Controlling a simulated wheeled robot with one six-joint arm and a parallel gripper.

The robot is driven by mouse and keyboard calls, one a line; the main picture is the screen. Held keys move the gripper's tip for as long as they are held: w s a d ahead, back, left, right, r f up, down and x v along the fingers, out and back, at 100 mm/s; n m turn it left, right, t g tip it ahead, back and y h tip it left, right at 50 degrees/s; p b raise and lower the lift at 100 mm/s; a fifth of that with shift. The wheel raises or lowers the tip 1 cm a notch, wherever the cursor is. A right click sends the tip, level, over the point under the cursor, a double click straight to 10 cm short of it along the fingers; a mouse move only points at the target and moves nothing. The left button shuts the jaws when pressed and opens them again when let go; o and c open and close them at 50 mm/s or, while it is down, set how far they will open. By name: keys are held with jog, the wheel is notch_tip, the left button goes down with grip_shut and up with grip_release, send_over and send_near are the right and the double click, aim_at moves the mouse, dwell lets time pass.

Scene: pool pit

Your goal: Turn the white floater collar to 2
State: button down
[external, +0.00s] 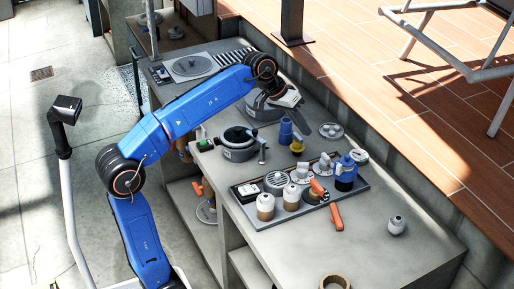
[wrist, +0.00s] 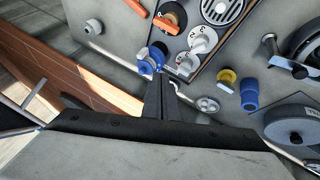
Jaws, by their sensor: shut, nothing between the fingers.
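Two white round pieces with dark marks like numerals stand side by side on the tray (external: 268,225). One white piece (wrist: 203,38) is nearer the round grate; the other white piece (wrist: 185,62) is nearer the blue bottle. They also show in the external view as the left white piece (external: 302,172) and right white piece (external: 325,163). I cannot tell which carries the floater collar, or its setting. My gripper (external: 296,102) is shut and empty above the counter, beyond the tray and apart from both. Its closed fingers (wrist: 160,84) show in the wrist view.

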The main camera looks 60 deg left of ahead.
jog(key=r, duration=0.2)
send_near(337, 167)
jog(key=w+a+f, duration=0.1)
jog(key=a+f, duration=0.3)
jog(key=f, duration=0.2)
jog(key=shift+n+t+h, duration=0.3)
jog(key=shift+t, duration=0.1)
jog(key=shift+w+d+f, duration=0.15)
jog(key=shift+w+d, duration=0.35)
jog(key=shift+d, duration=0.4)
jog(key=shift+w+d+f, duration=0.15)
jog(key=shift+w+d, duration=0.4)
jog(key=shift+d, duration=0.35)
jog(key=shift+d, duration=0.1)
jog(key=shift+w+d, duration=0.2)
jog(key=shift+d, duration=0.65)
jog(key=shift+a, duration=0.2)
